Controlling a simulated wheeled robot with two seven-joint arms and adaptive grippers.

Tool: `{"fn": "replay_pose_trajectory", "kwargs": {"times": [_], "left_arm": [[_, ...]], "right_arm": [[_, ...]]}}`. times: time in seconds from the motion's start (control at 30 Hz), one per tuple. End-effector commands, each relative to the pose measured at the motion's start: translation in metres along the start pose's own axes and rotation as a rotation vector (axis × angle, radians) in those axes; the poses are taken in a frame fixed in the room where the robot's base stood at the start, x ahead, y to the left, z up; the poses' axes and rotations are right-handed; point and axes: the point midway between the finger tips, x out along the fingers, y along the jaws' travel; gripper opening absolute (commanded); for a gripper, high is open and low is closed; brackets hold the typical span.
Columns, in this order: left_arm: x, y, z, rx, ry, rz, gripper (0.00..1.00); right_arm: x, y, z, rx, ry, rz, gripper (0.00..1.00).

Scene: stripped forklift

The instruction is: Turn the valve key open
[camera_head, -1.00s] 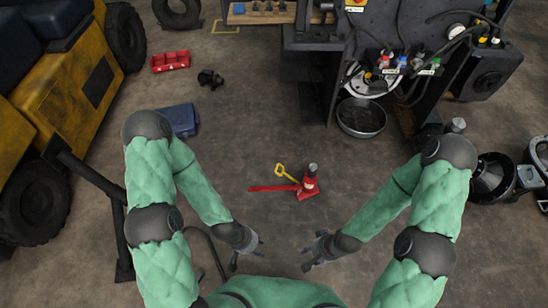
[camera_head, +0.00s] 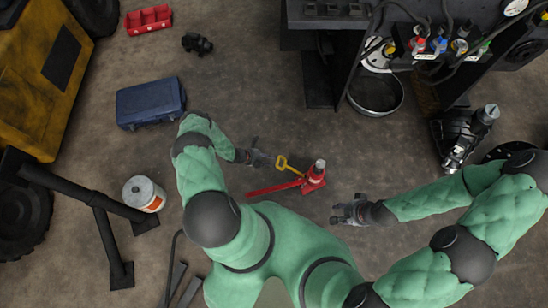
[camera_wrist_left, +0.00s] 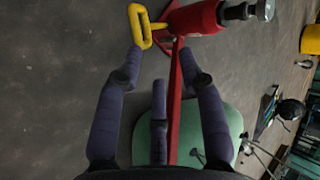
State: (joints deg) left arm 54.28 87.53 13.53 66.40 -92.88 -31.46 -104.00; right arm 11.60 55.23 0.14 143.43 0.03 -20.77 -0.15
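A red jack (camera_head: 315,176) stands on the floor, with a long red bar (camera_head: 270,187) reaching left from its base. A yellow key with a looped handle (camera_head: 284,162) sticks out at its left; I take it as the valve key. In the left wrist view the key (camera_wrist_left: 140,26) is near the top, beyond the fingertips. My left gripper (camera_head: 260,152) is just left of the key, apart from it. Its fingers (camera_wrist_left: 163,62) are spread and empty, with the red bar (camera_wrist_left: 176,95) showing between them. My right gripper (camera_head: 346,211) is open and empty, right of and below the jack.
A blue toolbox (camera_head: 150,103) and a white can (camera_head: 143,193) are to the left. A red tray (camera_head: 149,19) is farther back. A dark machine with a metal pan (camera_head: 376,94) beneath stands at upper right.

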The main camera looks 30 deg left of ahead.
Motion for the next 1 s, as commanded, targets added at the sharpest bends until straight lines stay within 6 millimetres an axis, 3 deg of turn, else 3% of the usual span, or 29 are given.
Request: {"fn": "replay_pose_trajectory", "kwargs": {"times": [0.03, 0.1, 0.23, 0.37, 0.8, 1.0], "left_arm": [[0.002, 0.017, -0.003, 0.085, -0.001, 0.002, 0.39], [0.001, 0.031, -0.004, 0.189, 0.001, 0.003, 0.39], [0.002, 0.045, -0.007, 0.291, 0.006, 0.004, 0.39], [0.012, 0.048, -0.008, 0.313, 0.008, 0.003, 0.39], [0.086, 0.048, -0.008, 0.310, 0.008, 0.004, 0.39], [0.104, 0.047, -0.007, 0.309, 0.007, 0.004, 0.39]], "right_arm": [[0.002, 0.001, 0.000, 0.000, 0.000, 0.000, 0.40], [0.003, 0.001, 0.000, 0.000, -0.001, 0.000, 0.40], [0.004, 0.002, 0.000, 0.000, 0.000, 0.000, 0.40], [0.009, 0.003, 0.000, 0.000, 0.000, 0.000, 0.40], [0.041, 0.015, -0.002, 0.000, 0.001, 0.000, 0.40], [0.049, 0.017, -0.002, 0.000, 0.000, 0.000, 0.40]]}}
